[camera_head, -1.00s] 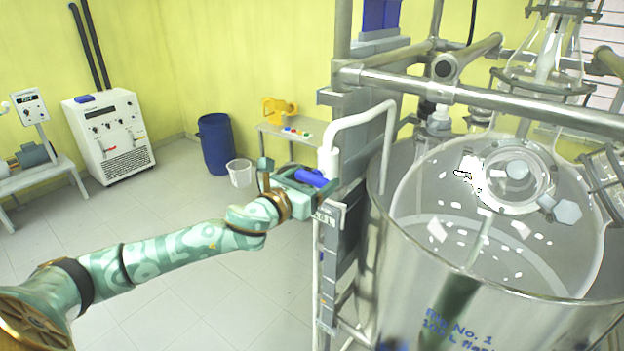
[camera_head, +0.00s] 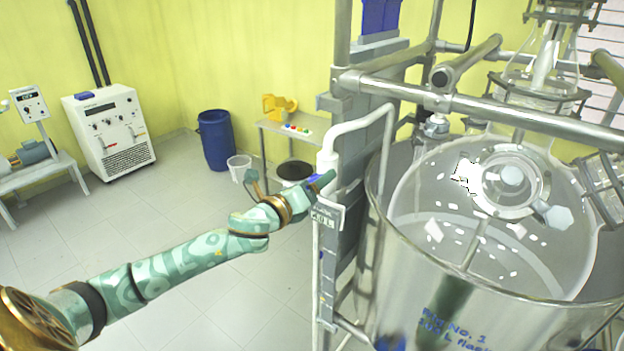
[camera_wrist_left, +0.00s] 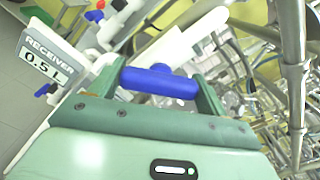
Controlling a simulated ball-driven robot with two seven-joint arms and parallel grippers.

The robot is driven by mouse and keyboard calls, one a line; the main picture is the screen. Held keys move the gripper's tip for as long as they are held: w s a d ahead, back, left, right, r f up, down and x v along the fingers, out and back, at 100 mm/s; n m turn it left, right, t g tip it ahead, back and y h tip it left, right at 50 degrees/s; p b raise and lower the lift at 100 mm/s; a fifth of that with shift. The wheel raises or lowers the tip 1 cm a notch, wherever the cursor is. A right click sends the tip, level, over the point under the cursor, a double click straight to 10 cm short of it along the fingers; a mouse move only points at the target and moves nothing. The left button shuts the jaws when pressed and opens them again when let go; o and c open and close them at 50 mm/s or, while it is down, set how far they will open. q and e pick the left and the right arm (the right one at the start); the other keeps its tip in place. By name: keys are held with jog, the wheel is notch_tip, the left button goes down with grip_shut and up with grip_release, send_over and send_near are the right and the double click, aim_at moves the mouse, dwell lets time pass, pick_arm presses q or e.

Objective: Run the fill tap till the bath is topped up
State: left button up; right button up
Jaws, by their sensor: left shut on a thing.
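The fill tap has a white pipe (camera_head: 345,132) that rises beside the rig and bends over the bath's rim. Its blue lever (camera_wrist_left: 160,83) lies crosswise between my fingers in the left wrist view; only a bit of it shows in the head view (camera_head: 313,181). My left gripper (camera_head: 324,181) is shut on the lever, left of the bath. The bath (camera_head: 400,262) is a large clear-walled round tub marked Rig No. 1, with a round glass flask (camera_head: 450,190) inside. I cannot make out the water level or any stream. My right gripper is not in view.
Metal frame bars (camera_head: 480,102) cross above the bath. A small label plate (camera_head: 327,216) sits just below the tap. A sign reading RECEIVER 0.5 L (camera_wrist_left: 45,60) shows in the wrist view.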

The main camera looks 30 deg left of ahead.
pick_arm(q)
jog(key=shift+r+n+p, duration=0.1)
jog(key=shift+n+p, duration=0.6)
jog(key=shift+n, duration=1.2)
jog(key=o, duration=1)
jog(key=shift+a, duration=0.1)
jog(key=shift+s+a+b, duration=0.2)
jog(key=shift+s+b, duration=0.45)
jog(key=shift+s, duration=2.05)
jog(key=shift+s+a+b, duration=0.2)
jog(key=shift+s+b, duration=0.45)
jog(key=shift+s, duration=2.05)
jog(key=shift+s+a+b, duration=0.2)
jog(key=shift+s+b, duration=0.45)
jog(key=shift+s, duration=2.05)
